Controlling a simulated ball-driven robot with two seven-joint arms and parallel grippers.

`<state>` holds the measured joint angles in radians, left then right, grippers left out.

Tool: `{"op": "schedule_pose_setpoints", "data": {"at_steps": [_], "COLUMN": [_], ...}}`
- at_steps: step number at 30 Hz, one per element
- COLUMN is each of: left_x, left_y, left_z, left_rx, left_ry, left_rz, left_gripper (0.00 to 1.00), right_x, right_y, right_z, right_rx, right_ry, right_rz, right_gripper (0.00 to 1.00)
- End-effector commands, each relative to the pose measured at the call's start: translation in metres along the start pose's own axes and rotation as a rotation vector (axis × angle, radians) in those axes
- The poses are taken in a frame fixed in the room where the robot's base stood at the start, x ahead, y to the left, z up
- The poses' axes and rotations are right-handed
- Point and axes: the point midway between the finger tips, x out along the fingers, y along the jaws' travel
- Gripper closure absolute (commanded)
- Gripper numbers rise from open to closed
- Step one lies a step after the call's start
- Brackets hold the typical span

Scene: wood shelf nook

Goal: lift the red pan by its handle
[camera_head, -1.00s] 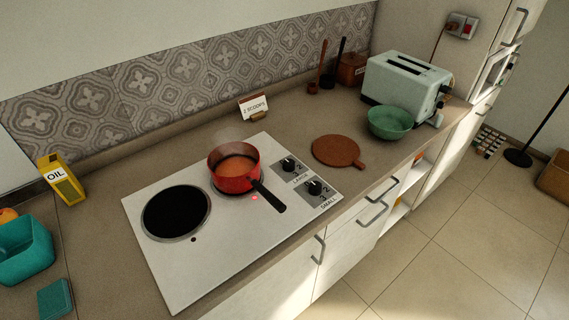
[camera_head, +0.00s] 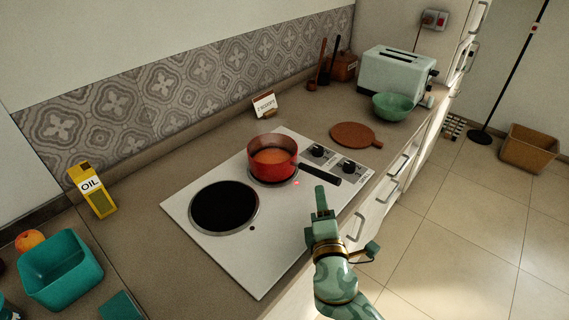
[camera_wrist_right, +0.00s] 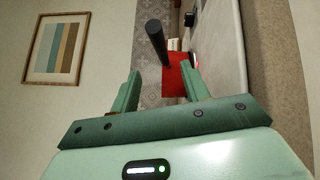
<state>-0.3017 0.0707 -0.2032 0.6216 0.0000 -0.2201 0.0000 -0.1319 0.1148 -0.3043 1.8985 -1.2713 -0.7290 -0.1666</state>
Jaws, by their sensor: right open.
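The red pan (camera_head: 271,160) stands on the rear burner of the white hob (camera_head: 272,252), with orange-brown contents inside. Its black handle (camera_head: 321,174) points right, toward the counter front. My right gripper (camera_head: 320,196) is just in front of and below the handle's end in the head view, apart from it. In the right wrist view the two green fingers of my right gripper (camera_wrist_right: 158,92) are open and empty. The black handle (camera_wrist_right: 156,42) and part of the red pan (camera_wrist_right: 176,77) show beyond and between them. My left gripper is not in view.
A red light (camera_head: 296,183) glows on the hob near the pan. Two knobs (camera_head: 318,151) sit right of the pan. A round brown board (camera_head: 354,135), a green bowl (camera_head: 394,106) and a toaster (camera_head: 396,72) stand farther right. An oil carton (camera_head: 93,190) and teal bin (camera_head: 62,270) are left.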

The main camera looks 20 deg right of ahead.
Motion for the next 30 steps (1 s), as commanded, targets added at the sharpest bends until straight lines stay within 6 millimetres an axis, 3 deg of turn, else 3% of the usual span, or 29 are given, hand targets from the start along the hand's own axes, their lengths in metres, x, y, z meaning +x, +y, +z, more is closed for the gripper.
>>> {"op": "schedule_pose_setpoints", "data": {"at_steps": [3, 6, 13, 19, 29, 30], "left_x": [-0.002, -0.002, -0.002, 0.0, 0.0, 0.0], "left_y": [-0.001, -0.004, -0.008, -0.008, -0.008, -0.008], "left_z": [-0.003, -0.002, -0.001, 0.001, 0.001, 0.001], "left_rx": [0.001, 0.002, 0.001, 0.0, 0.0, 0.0], "left_ry": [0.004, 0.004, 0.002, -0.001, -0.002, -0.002], "left_rz": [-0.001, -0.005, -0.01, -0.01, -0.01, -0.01], "left_gripper": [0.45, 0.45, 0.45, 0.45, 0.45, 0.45], "right_x": [0.029, 0.045, 0.065, 0.098, 0.107, 0.107], "right_y": [0.001, 0.0, -0.001, -0.003, -0.003, -0.003], "right_z": [0.0, 0.0, -0.001, -0.002, -0.002, -0.002], "right_rx": [0.0, 0.001, 0.001, 0.001, 0.002, 0.002], "right_ry": [-0.001, 0.0, 0.0, 0.0, 0.001, 0.001], "right_rz": [0.002, 0.0, -0.001, -0.001, -0.002, -0.002], "right_gripper": [0.54, 0.54, 0.54, 0.54, 0.54, 0.65]}}
